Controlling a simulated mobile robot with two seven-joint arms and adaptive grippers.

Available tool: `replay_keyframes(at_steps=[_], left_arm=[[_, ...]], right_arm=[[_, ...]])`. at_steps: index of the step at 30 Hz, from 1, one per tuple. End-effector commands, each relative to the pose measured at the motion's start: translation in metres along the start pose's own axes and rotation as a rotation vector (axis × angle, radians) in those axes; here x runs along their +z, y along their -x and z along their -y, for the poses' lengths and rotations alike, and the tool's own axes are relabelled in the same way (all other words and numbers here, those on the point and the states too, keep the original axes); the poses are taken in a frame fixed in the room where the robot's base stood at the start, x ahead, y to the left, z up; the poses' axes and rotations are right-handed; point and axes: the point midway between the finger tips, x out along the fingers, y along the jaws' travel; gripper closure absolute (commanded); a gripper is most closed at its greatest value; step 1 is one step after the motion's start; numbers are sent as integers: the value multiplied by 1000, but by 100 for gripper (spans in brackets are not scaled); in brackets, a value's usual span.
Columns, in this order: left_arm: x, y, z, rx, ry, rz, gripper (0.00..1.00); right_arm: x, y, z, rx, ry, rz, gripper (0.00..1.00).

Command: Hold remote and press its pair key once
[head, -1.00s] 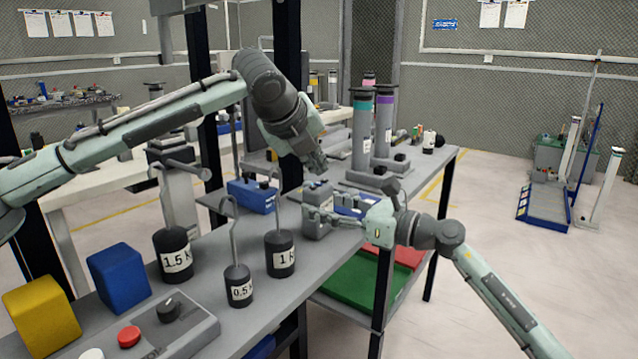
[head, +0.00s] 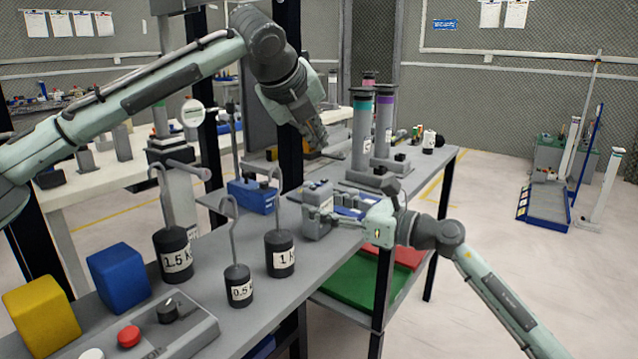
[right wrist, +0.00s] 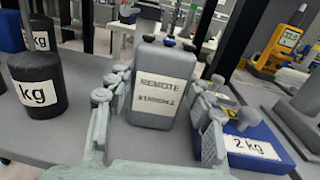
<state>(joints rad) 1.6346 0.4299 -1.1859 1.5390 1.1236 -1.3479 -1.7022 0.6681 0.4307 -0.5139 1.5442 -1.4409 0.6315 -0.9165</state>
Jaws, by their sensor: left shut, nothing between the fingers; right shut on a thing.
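In the right wrist view the remote (right wrist: 158,112) stands upright with a white label reading "REMOTE"; the second line is hard to read. Small dark and blue keys (right wrist: 168,41) show on its top; which one is the pair key I cannot tell. My right gripper (right wrist: 168,84) is shut on the remote, fingers on both sides. My left gripper (head: 322,143) is shut and empty, above the remote and clear of it.
Black hooked weights (head: 281,254) stand on the table left of the remote. Tall grey cylinders (head: 362,130) stand beyond. A black post (head: 288,100) rises behind the left gripper.

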Motion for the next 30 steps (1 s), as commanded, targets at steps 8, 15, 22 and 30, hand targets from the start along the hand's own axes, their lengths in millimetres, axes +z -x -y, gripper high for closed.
replay_keyframes(at_steps=[8,15,22,30], left_arm=[[0,0,0,0,0,0,100],[0,0,0,0,0,0,100],[0,0,0,0,0,0,100],[0,0,0,0,0,0,100]], right_arm=[[0,0,0,0,0,0,40],[0,0,0,0,0,0,25],[0,3,0,-1,0,0,25],[-2,45,1,-3,1,-3,25]])
